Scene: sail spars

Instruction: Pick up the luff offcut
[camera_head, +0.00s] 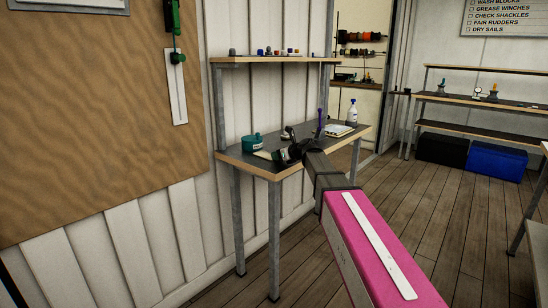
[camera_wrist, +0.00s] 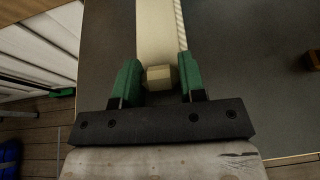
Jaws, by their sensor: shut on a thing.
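The luff offcut (camera_wrist: 157,30) is a cream strip with a twisted rope edge along its right side. In the wrist view it runs up from between the green fingers of my gripper (camera_wrist: 159,68). The fingers are shut on it, with a small cream block-like end showing between them. In the head view my gripper (camera_head: 287,155) is low at the front of the workbench top, and a pale bit of the offcut (camera_head: 263,154) shows just left of it. I cannot tell whether the offcut still touches the bench.
The dark workbench (camera_head: 234,157) holds a teal pot (camera_head: 252,142), a purple item (camera_head: 321,122), a pad (camera_head: 338,130) and a white bottle (camera_head: 352,113). A shelf (camera_head: 270,59) with small items hangs above. A brown block (camera_wrist: 313,60) lies at right in the wrist view. Open floor is right.

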